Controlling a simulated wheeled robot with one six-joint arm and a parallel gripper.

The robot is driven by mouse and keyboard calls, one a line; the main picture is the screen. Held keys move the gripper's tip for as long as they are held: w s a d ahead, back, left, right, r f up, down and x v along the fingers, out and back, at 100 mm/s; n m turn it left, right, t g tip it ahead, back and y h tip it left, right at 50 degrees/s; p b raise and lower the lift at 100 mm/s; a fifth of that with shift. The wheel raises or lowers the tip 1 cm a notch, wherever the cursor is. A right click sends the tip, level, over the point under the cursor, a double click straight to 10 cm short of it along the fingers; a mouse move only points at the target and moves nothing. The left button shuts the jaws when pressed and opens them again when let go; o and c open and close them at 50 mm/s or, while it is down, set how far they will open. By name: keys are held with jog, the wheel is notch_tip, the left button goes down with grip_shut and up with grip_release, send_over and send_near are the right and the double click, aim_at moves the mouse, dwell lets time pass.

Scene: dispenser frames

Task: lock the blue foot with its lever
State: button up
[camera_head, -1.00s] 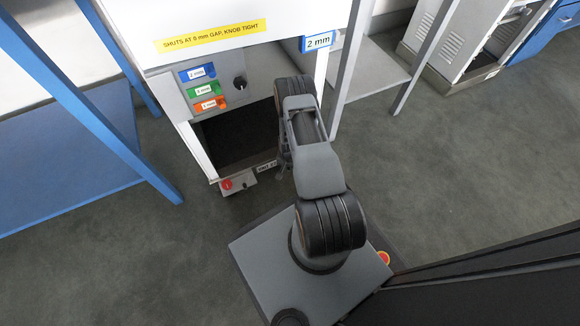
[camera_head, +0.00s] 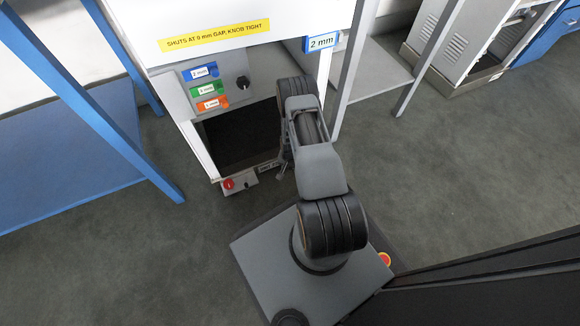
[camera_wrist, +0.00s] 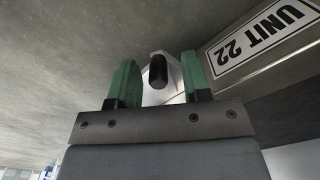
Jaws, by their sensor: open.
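In the wrist view, my gripper (camera_wrist: 160,64) is open, with its two green fingers apart. A short black lever tip (camera_wrist: 158,72) stands between the fingers, with a pale bracket (camera_wrist: 163,92) behind it. I cannot tell whether either finger touches it. No blue shows on this part, so its foot's colour cannot be told. In the head view, my arm hides most of the gripper beside the cabinet's lower right front. A red knob (camera_head: 229,184) sits on the small plate at the lower left front.
The cabinet panel carries blue (camera_head: 200,72), green (camera_head: 207,90) and orange (camera_head: 212,104) tags and a black knob (camera_head: 243,82). A blue 2 mm label (camera_head: 322,42) is at right. A UNIT 22 plate (camera_wrist: 262,44) lies close right of the fingers. A blue bench (camera_head: 75,185) stands left.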

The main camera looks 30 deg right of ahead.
jog(key=shift+r, duration=0.1)
notch_tip(320, 180, up, 14)
jog(key=p, duration=0.6)
jog(key=shift+f, duration=0.2)
jog(key=shift+s, duration=0.1)
